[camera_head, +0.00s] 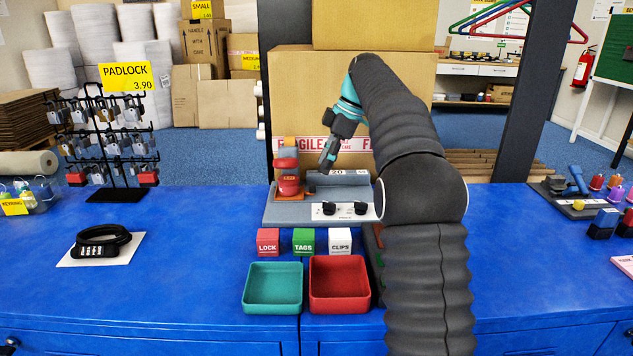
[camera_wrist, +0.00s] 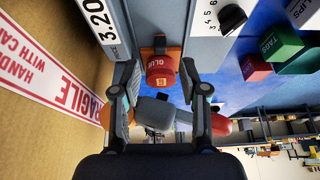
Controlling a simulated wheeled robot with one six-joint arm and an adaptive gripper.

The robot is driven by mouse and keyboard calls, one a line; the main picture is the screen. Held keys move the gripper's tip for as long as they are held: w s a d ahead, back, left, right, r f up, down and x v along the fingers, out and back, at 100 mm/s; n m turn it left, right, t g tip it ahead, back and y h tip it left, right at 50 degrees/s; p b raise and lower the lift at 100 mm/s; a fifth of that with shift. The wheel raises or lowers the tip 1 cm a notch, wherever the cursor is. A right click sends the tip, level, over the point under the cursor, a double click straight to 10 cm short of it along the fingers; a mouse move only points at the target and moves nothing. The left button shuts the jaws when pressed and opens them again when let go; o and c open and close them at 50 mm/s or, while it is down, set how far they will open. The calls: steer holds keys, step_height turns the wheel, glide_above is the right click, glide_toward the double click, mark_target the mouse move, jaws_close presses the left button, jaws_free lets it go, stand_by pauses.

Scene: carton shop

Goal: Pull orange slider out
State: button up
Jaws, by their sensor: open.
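A grey device (camera_head: 275,214) stands at the back middle of the blue bench. On its left part is an orange slider (camera_head: 290,196), with a red rounded piece (camera_head: 288,178) over it that hides much of it. In the wrist view the orange slider (camera_wrist: 174,53) shows as a narrow strip behind the red piece (camera_wrist: 161,72). My gripper (camera_head: 328,163) is above the device, to the right of the red piece in the head view. In the wrist view my gripper (camera_wrist: 162,92) is open, its fingers apart on either side of the red piece. I cannot see any contact.
A large carton (camera_head: 350,95) stands close behind the device. A teal tray (camera_head: 272,288) and a red tray (camera_head: 340,285) sit in front, with labelled blocks (camera_head: 303,241) behind them. A padlock rack (camera_head: 115,150) and a black cable lock (camera_head: 100,241) are at left.

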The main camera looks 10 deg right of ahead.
mark_target(315, 184)
steer(key=shift+x, duration=3.15)
steer(key=shift+d, duration=0.1)
jaws_close()
